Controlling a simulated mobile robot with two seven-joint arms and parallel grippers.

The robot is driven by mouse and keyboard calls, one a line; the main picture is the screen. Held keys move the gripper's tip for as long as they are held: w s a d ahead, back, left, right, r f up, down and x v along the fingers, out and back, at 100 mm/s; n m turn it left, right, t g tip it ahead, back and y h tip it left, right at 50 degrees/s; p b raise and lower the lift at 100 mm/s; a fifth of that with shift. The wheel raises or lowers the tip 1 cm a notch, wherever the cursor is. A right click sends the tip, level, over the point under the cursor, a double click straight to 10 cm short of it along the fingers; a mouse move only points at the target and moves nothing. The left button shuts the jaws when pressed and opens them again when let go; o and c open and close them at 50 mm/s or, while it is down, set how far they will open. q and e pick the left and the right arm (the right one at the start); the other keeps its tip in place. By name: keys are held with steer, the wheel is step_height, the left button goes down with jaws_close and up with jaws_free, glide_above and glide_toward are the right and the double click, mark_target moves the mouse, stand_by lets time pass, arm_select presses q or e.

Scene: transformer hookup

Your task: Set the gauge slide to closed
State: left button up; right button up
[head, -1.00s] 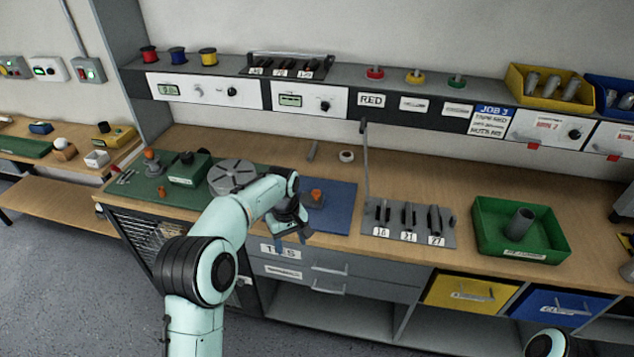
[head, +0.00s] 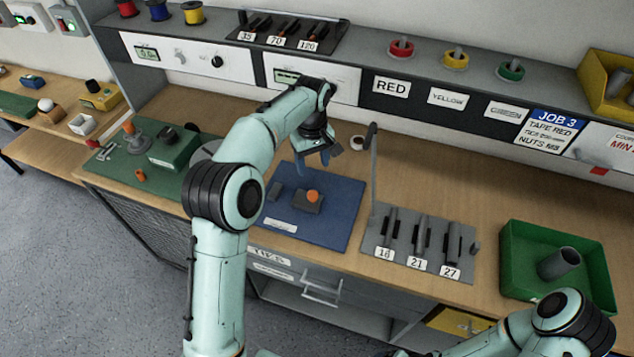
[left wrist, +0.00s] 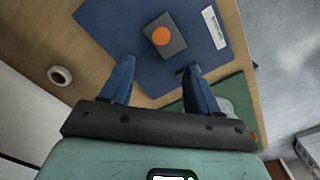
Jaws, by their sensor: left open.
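A grey block with an orange knob (head: 308,200) sits on the blue mat (head: 335,222); I cannot tell for sure that it is the gauge slide. It also shows in the left wrist view (left wrist: 172,42), beyond my fingertips. My left gripper (head: 312,162) is open and empty, above the back edge of the blue mat, apart from the block. Its two fingers are spread in the left wrist view (left wrist: 158,68). My right arm shows at the lower right, but its gripper is out of view.
A white label (head: 281,225) lies on the mat's front. A rack marked 18, 21 and 27 (head: 400,255) stands to the right, then a green tray (head: 515,285). A green mat (head: 120,168) with fixtures lies left. A tape roll (head: 357,142) and meter panels are behind.

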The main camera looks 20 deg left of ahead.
mark_target(313, 194)
arm_select(q)
steer(key=f+b, duration=0.1)
steer(key=f, duration=1)
steer(key=shift+s+f, duration=0.1)
steer(key=shift+s, duration=0.1)
steer(key=shift+f, duration=0.6)
arm_select(e)
steer(key=shift+s+f, duration=1)
steer(key=shift+s, duration=0.2)
